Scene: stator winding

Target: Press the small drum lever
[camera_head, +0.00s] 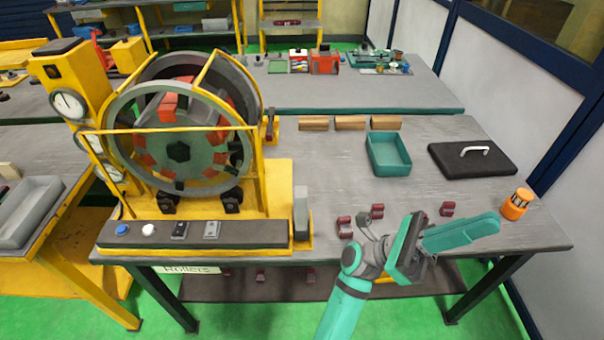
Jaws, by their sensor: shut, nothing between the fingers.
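The yellow winding machine (275,180) carries a large drum (180,150) with green and red parts inside a grey ring. An upright grey lever (301,205) stands at the right end of its control panel. A smaller yellow and dark lever-like part (271,126) sits at the drum's right side; I cannot tell which of the two is the small drum lever. My gripper (496,222) is shut and empty over the right front of the table. It points right, away from the machine, well apart from both levers.
The control panel (205,235) has several buttons and switches. Several dark red pieces (446,209) lie near my gripper. An orange cylinder (515,204) stands just right of my fingertips. A teal tray (388,155), wooden blocks (350,122) and a black lid (472,159) sit behind.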

